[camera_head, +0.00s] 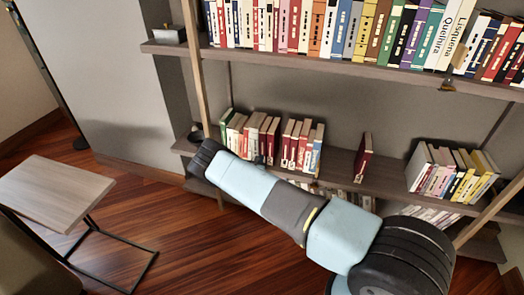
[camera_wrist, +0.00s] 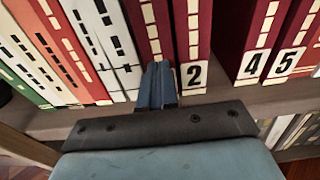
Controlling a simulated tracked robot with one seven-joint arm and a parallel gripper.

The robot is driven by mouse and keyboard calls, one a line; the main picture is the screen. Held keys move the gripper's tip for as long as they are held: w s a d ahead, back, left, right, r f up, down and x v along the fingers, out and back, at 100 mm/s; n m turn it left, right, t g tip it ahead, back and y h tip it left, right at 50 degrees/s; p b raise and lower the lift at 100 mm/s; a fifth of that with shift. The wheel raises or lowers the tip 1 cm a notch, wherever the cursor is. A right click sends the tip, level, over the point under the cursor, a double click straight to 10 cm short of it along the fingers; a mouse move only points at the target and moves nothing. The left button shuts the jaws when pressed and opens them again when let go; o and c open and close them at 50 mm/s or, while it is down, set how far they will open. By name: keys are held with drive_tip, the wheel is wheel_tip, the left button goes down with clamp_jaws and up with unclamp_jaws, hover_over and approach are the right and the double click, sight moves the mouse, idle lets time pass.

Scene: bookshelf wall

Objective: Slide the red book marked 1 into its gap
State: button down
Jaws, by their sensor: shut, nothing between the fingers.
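My gripper (camera_wrist: 157,88) is shut and empty, its two blue-grey fingers together. The fingertips are right in front of the lower spine of a red book (camera_wrist: 152,28), touching or nearly so. This book stands upright between a white book and the red book marked 2 (camera_wrist: 193,40). Its label area is hidden behind the fingers, so I cannot read a 1, though its place beside 2 fits. Its spine looks about level with its neighbours. In the head view my gripper (camera_head: 263,162) reaches the left book group on the middle shelf.
Red books marked 4 (camera_wrist: 252,45) and 5 (camera_wrist: 292,45) stand right of a dark gap beside book 2. A lone red book (camera_head: 363,157) stands farther right on the middle shelf (camera_head: 392,183). Another group (camera_head: 452,172) stands right. A small table (camera_head: 55,190) is at left.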

drive_tip(key=shift+w, duration=0.15)
drive_tip(key=shift+f+v, duration=0.2)
drive_tip(key=shift+v, duration=1.8)
drive_tip(key=v, duration=1.3)
drive_tip(key=shift+s, duration=0.4)
